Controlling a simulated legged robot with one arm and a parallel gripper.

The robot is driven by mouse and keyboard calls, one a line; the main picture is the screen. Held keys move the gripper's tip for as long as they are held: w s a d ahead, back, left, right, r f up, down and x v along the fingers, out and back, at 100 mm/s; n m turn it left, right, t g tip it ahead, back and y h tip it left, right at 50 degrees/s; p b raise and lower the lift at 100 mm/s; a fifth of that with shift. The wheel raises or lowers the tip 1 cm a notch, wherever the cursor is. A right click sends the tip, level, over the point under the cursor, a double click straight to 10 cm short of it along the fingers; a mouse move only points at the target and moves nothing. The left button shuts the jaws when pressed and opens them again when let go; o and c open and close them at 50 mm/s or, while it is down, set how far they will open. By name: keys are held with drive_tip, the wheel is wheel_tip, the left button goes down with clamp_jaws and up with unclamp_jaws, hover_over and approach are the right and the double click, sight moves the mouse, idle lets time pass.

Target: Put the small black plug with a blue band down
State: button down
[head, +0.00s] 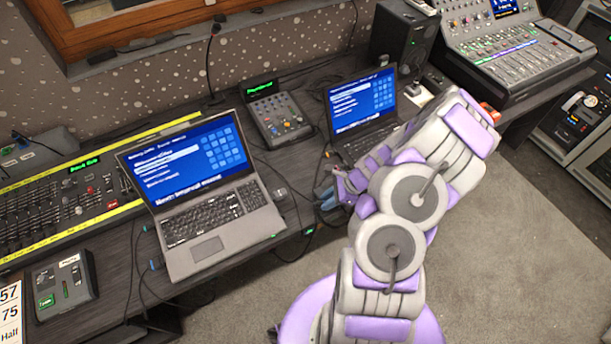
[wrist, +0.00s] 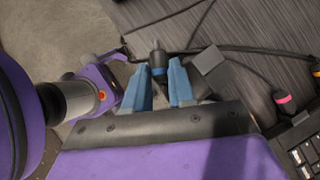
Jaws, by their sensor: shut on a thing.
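The small black plug with a blue band (wrist: 158,58) is in the wrist view, standing out between the tips of my gripper's two blue fingers. My gripper (wrist: 159,76) is shut on it. A dark cable passes close by the plug, but I cannot tell whether it joins it. In the head view my gripper (head: 332,194) is at the front edge of the desk, between the two laptops. The plug itself cannot be made out there, as my arm and fingers cover that spot.
A black plug with a pink band (wrist: 284,99) lies on the dark wood desk (wrist: 245,90) to the right, near a keyboard (wrist: 303,150). The left laptop (head: 205,195) and right laptop (head: 362,110) flank my gripper. Cables run along the desk; carpet (head: 515,215) lies below its edge.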

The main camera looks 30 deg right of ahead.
drive_tip(key=shift+s+a+r+m+t+h, duration=0.1)
drive_tip(key=shift+s+m+t+h, duration=0.15)
drive_tip(key=shift+m, duration=0.3)
drive_tip(key=shift+s+r+m+t+h, duration=0.15)
drive_tip(key=shift+m+t, duration=0.2)
drive_tip(key=shift+m, duration=0.2)
drive_tip(key=shift+s+a+r+m, duration=0.1)
drive_tip(key=shift+a+m, duration=0.25)
drive_tip(key=shift+m, duration=0.15)
drive_tip(key=shift+a+h, duration=0.15)
drive_tip(key=shift+h, duration=0.15)
drive_tip(key=w+b, duration=0.1)
drive_tip(key=w, duration=0.4)
drive_tip(key=w+d+f+b, duration=0.1)
drive_tip(key=w, duration=0.4)
drive_tip(key=w+d+b, duration=0.1)
drive_tip(key=w, duration=0.4)
drive_tip(key=shift+d+f, duration=0.25)
drive_tip(key=shift+f, duration=0.1)
drive_tip(key=shift+w, duration=0.4)
drive_tip(key=shift+d+f+b, duration=0.1)
drive_tip(key=shift+f+b, duration=0.9)
drive_tip(key=shift+f, duration=0.7)
drive_tip(key=shift+f, duration=0.2)
drive_tip(key=c, duration=1)
unclamp_jaws()
